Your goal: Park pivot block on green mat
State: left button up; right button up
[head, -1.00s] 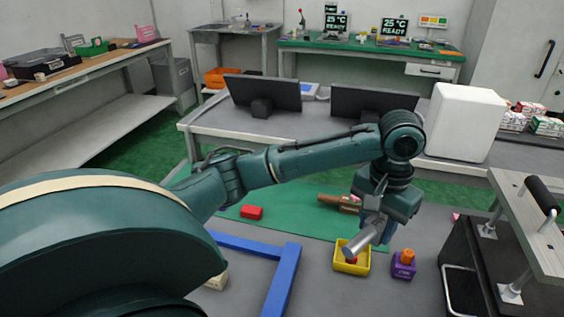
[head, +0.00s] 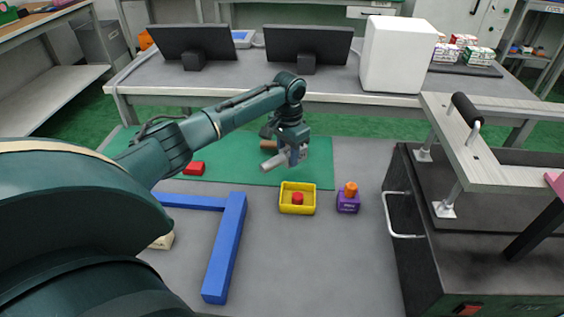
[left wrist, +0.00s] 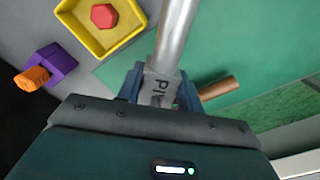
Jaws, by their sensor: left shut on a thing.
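The pivot block (left wrist: 158,92) is a light grey block with dark lettering, partly hidden by the fingers, with a metal rod (left wrist: 175,35) running out from it. My left gripper (left wrist: 160,88) is shut on it. In the head view, the left gripper (head: 292,155) holds the block over the right part of the green mat (head: 240,172), with the grey rod (head: 275,162) pointing down-left. I cannot tell whether the block touches the mat. My right gripper is not in view.
A yellow tray (head: 284,207) with a red piece (head: 297,198) stands just in front of the mat. Beside it is a purple block (head: 348,203) with an orange top. A copper-brown cylinder (left wrist: 218,88) and a red block (head: 194,168) lie on the mat. A blue bar frame (head: 226,245) lies front left.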

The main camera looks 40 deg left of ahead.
pick_arm(q)
jog(key=b, duration=0.1)
send_over(287, 177)
notch_tip(287, 177, down, 4)
jog(key=shift+d+f, duration=0.1)
jog(key=shift+f, duration=0.45)
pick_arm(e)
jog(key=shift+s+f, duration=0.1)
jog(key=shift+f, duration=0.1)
pick_arm(q)
jog(key=shift+f, duration=0.1)
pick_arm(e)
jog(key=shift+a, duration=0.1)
pick_arm(q)
jog(key=o, duration=1.1)
jog(key=shift+c, duration=0.2)
